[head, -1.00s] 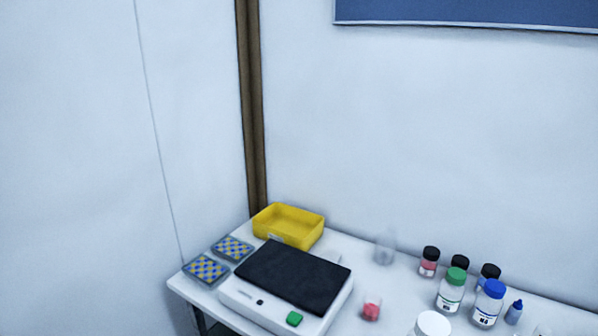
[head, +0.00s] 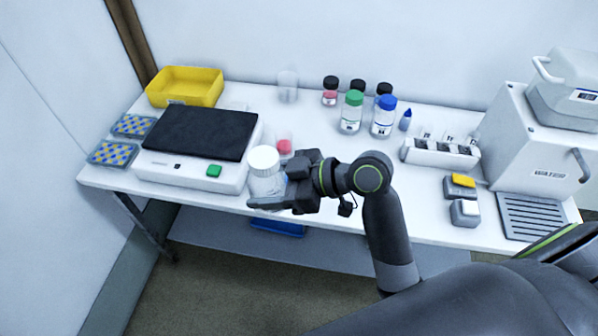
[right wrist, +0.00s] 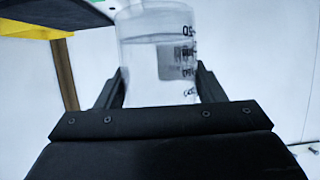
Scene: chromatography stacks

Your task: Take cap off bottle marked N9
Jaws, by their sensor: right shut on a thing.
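A clear bottle with a white cap (head: 264,158) is in my right gripper (head: 268,190), at the front of the bench right of the balance. The cap is on it. The right gripper is shut around the bottle's body. In the right wrist view the clear, graduated bottle (right wrist: 158,62) lies between the two fingers (right wrist: 160,85), and its cap is not visible there. I cannot read an N9 mark on it, nor tell if its base touches the bench. A green-capped bottle (head: 352,115) and a blue-capped bottle (head: 383,120) stand farther back. My left gripper is not in view.
The balance (head: 190,172) with its black top is left of the held bottle. Black-capped bottles (head: 330,90) line the back. A white rack (head: 438,154) is at right.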

